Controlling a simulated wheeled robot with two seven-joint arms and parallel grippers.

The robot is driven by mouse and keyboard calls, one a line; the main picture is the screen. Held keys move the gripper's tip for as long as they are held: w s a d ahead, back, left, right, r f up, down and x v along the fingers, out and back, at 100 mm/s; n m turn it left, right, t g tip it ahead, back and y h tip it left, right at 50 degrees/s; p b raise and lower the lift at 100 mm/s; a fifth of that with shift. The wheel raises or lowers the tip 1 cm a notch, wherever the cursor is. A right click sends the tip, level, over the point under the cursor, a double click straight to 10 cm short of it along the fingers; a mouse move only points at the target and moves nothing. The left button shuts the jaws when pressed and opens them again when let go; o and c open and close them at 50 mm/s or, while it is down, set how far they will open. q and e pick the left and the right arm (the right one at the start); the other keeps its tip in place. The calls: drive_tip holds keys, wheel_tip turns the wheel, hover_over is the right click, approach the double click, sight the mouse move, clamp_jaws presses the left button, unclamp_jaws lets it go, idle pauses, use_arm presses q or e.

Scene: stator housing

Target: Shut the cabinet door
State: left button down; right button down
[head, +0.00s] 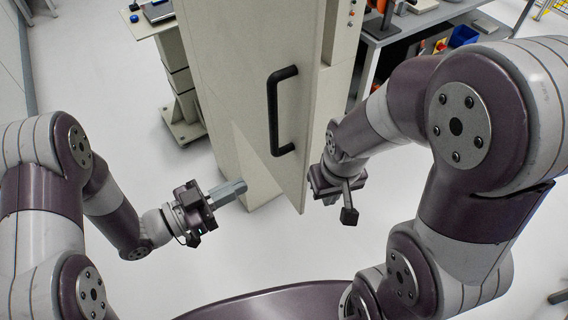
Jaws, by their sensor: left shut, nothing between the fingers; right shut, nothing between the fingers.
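The beige cabinet (205,95) stands upright in the middle of the head view. Its door (300,165) carries a long black handle (275,110) and appears to stand ajar, its lower right corner jutting toward me. The hinges and the inside are hidden. My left gripper (242,187) is shut and empty, left of the door, its fingertips seen over the lower part of the cabinet. My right gripper (349,215) is shut and empty, just right of the door's lower corner, pointing down. I see a small gap between it and the door.
A workbench (405,25) with tools and bins stands behind at the right. A small table (142,28) with a device on top stands behind at the left. The white floor (110,75) left of the cabinet is clear.

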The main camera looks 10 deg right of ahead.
sight(299, 156)
use_arm(q)
drive_tip(key=p+x, duration=0.2)
drive_tip(key=x, duration=0.9)
drive_tip(key=shift+d+r+p, duration=0.1)
drive_tip(key=shift+d+p, duration=0.1)
drive_tip(key=shift+p, duration=0.15)
drive_tip(key=shift+w+d, duration=0.25)
drive_tip(key=shift+d, duration=0.3)
